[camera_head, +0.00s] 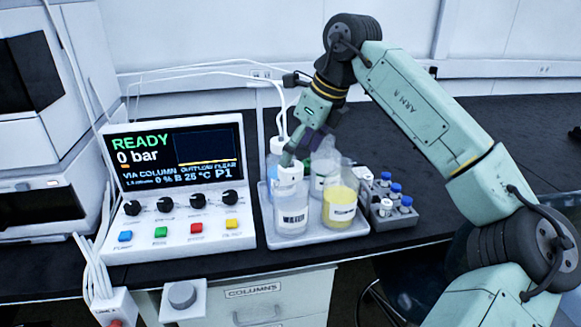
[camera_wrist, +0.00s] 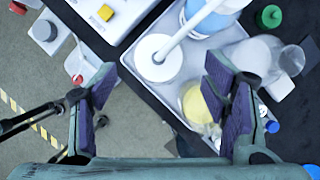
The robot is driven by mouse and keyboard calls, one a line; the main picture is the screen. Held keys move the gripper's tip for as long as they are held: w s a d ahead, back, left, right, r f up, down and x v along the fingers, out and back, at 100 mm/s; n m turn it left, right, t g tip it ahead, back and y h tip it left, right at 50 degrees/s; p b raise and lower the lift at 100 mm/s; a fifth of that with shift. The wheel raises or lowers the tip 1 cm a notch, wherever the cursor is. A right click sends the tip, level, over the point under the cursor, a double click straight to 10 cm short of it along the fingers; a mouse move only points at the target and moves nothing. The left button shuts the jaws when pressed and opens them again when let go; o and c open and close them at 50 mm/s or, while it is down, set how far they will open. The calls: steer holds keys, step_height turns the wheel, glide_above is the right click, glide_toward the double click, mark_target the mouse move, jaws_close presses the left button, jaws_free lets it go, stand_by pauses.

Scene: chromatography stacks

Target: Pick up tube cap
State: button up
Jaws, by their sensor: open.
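The tube cap (camera_wrist: 157,60) is a round white lid with a white tube (camera_wrist: 185,30) rising from it, seen in the wrist view. It appears to sit on the front-left clear bottle (camera_head: 291,215), where the white cap (camera_head: 288,174) shows in the head view. My gripper (camera_wrist: 160,70) is open, with one purple-padded finger on each side of the cap in the wrist picture. In the head view my gripper (camera_head: 290,157) is over the bottle and partly hides its top.
A white tray (camera_head: 318,239) holds the bottles. A yellow-filled bottle (camera_head: 340,208) stands close at the right and a blue bottle (camera_wrist: 214,10) behind. A grey vial rack (camera_head: 393,220) is farther right, a control panel (camera_head: 176,180) left. Free black bench lies to the right.

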mark_target(292, 166)
steer(key=p+x, duration=0.1)
steer(key=x, duration=0.3)
steer(key=shift+s+f, duration=0.1)
steer(key=shift+f, duration=0.25)
steer(key=c, duration=1.3)
steer(key=shift+r, duration=0.15)
